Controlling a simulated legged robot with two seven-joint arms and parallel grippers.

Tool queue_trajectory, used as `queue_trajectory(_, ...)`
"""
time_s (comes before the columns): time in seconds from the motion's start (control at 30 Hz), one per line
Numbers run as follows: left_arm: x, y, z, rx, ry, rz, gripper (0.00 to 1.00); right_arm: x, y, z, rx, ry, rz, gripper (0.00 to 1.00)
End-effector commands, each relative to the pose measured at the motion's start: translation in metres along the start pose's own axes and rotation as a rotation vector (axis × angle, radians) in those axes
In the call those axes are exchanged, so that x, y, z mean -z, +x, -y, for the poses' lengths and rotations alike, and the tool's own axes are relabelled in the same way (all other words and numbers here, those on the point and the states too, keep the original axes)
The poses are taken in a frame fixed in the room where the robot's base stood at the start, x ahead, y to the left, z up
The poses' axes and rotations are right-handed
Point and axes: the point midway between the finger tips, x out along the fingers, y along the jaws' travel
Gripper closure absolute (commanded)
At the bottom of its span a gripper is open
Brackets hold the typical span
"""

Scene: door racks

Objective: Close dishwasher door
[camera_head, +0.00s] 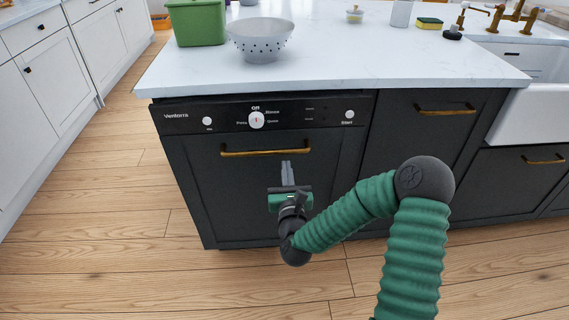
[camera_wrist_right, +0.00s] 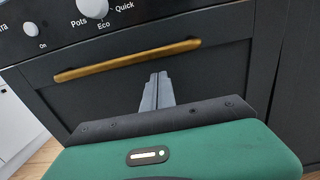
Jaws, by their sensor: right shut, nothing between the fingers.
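The dishwasher door (camera_head: 225,180) is a dark panel with a brass bar handle (camera_head: 265,152), below a black control panel (camera_head: 257,114) with white knobs. The door looks upright and flush with the cabinet front. In the head view my right gripper (camera_head: 287,170) is in front of the door, just below the handle, with its fingers together and empty. In the right wrist view the shut fingers (camera_wrist_right: 157,88) point at the door (camera_wrist_right: 110,100) below the brass handle (camera_wrist_right: 128,60). I cannot tell whether the fingertips touch the door. My left gripper is not in view.
The white countertop (camera_head: 330,60) above holds a green bin (camera_head: 200,24), a grey colander (camera_head: 261,40) and a sponge (camera_head: 429,23). A dark cabinet (camera_head: 420,160) and a white sink (camera_head: 535,90) are to the right. Wood floor (camera_head: 110,230) is clear on the left.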

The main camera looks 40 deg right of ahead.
Motion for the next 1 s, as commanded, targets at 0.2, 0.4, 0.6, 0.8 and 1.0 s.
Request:
queue_trajectory(0.2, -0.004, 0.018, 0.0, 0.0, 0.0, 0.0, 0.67, 0.003, 0.037, 0.0, 0.0, 0.0, 0.002, 1.0)
queue_trajectory(0.4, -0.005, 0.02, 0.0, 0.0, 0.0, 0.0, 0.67, 0.0, 0.049, 0.0, -0.001, 0.0, 0.0, 1.0)
queue_trajectory(0.6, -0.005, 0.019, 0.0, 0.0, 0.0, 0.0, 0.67, 0.0, 0.049, 0.0, -0.001, 0.0, -0.001, 1.0)
queue_trajectory(0.8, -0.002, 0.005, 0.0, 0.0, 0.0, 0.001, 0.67, -0.007, 0.064, 0.0, 0.001, 0.0, -0.022, 1.0)
queue_trajectory(1.0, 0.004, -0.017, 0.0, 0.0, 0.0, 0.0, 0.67, -0.008, 0.1, 0.0, 0.001, 0.001, -0.085, 1.0)
